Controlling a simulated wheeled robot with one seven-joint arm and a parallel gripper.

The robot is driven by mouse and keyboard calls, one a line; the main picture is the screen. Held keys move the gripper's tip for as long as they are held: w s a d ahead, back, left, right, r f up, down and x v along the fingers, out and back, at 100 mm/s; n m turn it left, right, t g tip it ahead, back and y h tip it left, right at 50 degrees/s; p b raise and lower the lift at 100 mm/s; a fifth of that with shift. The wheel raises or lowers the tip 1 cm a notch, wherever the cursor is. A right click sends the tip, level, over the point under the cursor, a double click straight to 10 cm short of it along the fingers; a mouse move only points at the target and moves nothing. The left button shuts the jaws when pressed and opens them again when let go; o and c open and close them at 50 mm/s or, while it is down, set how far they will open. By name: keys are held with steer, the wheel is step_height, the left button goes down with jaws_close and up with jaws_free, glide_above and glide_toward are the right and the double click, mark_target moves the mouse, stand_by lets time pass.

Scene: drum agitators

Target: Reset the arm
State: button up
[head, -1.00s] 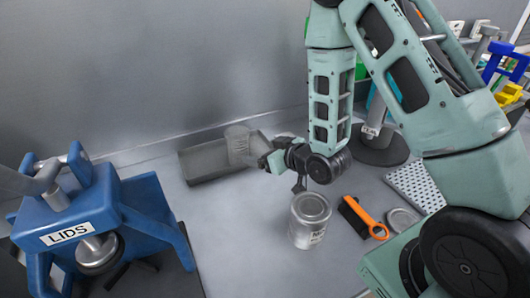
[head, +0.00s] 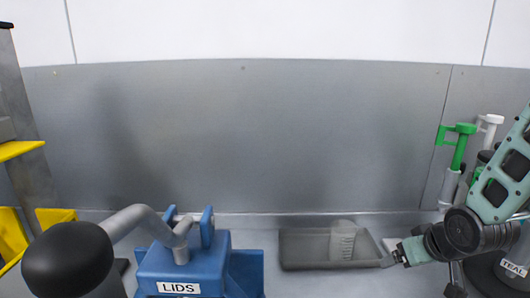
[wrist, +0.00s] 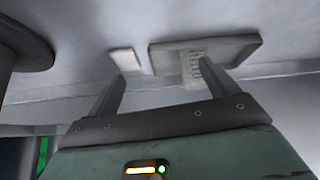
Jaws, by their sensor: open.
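My gripper (head: 392,258) is at the right of the head view, just right of the grey tray (head: 300,265), at the end of my pale green arm. In the wrist view my gripper (wrist: 160,78) shows two fingers spread apart with nothing held between them. The tray (wrist: 240,46) lies beyond the fingers there. A translucent measuring cup (head: 342,240) is at the tray's right part. The cup shows in the wrist view (wrist: 190,70), partly behind the right finger.
A blue press labelled LIDS (head: 180,270), with a grey lever ending in a black knob (head: 68,260), stands at front left. A small pale block (wrist: 126,61) lies beside the tray.

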steer(key=s+r+m+g, duration=0.2)
steer(key=s+r+g, duration=0.25)
steer(key=s, duration=0.45)
steer(key=s+a+r+n+g, duration=0.2)
steer(key=s+a+n, duration=0.6)
steer(key=s+a, duration=0.6)
steer(key=a, duration=0.3)
steer(key=shift+a+r, duration=0.2)
steer(key=shift+r, duration=0.15)
